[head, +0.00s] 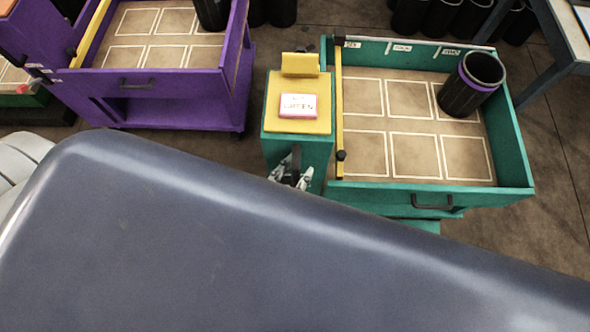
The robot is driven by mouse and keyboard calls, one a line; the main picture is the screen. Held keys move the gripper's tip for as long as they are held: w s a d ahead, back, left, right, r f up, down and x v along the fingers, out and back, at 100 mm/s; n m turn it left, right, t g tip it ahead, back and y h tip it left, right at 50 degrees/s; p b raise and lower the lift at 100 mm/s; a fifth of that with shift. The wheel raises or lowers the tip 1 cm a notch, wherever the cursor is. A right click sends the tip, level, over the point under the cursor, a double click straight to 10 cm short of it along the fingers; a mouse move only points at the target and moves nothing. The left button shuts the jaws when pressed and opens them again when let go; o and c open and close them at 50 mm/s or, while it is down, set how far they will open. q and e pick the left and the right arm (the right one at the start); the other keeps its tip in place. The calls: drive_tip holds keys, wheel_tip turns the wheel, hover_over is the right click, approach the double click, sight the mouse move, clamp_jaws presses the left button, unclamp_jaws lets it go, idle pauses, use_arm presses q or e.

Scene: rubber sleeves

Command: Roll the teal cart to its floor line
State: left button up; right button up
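The teal cart (430,188) stands at the right, with a shallow tray of white-outlined cells on top. A black sleeve (470,84) with a purple band stands in its far right part. A yellow bar (339,120) runs along the tray's left side. A teal post with a yellow top (297,122) and a small labelled block stands at the cart's left. My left gripper (290,171) is at the near face of this post, its silver fingers beside a dark part. Whether they close on it is unclear. My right gripper is not in view. No floor line is visible.
A purple cart (150,85) with a similar tray stands at the far left, with a strip of floor between the carts. Several black sleeves (440,18) stand at the back. A grey table (565,30) is at the top right. A large blue-grey surface hides the foreground.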

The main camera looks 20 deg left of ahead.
use_arm(q)
drive_tip(key=v, duration=1.2)
